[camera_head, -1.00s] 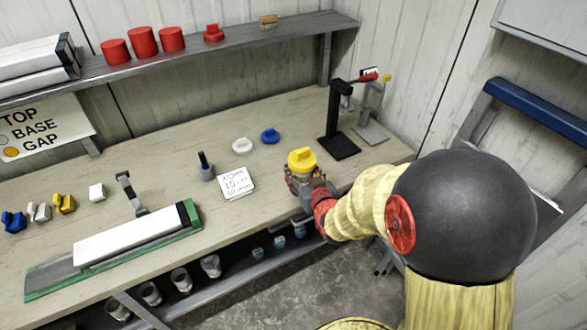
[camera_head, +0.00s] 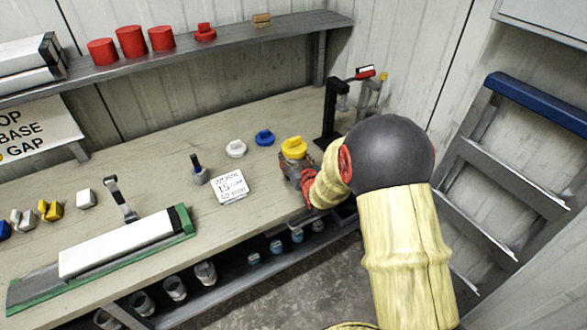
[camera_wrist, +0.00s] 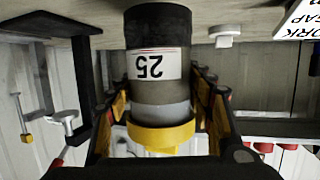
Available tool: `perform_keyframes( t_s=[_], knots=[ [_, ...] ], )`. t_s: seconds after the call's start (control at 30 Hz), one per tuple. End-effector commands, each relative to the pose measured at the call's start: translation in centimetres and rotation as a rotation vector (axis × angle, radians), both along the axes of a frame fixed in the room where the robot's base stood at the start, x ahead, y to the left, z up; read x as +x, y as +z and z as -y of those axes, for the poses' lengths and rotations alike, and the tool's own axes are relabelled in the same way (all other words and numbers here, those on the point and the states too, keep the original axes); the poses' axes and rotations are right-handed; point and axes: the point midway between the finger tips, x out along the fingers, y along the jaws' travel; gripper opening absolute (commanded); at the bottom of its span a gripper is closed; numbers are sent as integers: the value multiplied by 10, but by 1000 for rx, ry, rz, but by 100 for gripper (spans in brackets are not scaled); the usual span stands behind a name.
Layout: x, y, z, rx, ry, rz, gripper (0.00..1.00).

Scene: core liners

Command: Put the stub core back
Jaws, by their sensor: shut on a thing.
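My gripper (camera_head: 293,174) is shut on a short upright cylinder, which I take to be the stub core, at the bench's right part. In the wrist view, which is upside down, the stub core (camera_wrist: 158,90) is dark grey with a black end, a white label reading 25 and a yellow cap (camera_wrist: 162,135). My gripper's fingers (camera_wrist: 160,108) lie on both sides of it. In the head view the yellow cap (camera_head: 293,147) shows on top and the fingers hide most of the body. I cannot tell whether its lower end touches the bench.
White (camera_head: 236,149) and blue (camera_head: 264,138) caps lie left of my gripper, near a note card (camera_head: 229,186). A black stand (camera_head: 328,115) rises behind it. A long white liner (camera_head: 116,243) lies in a green-edged tray at left. Several cups stand on the lower shelf (camera_head: 236,276).

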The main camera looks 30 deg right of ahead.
Motion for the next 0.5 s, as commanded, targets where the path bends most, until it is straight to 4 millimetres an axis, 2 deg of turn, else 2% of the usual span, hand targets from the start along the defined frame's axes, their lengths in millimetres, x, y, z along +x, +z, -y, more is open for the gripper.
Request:
perform_keyframes(
  t_s=[0.23,0.4,0.5],
  knots=[
    [11,-11,3,-1,0,4,26],
    [10,-36,3,0,0,2,26],
    [10,-42,3,-2,0,3,26]
  ],
)
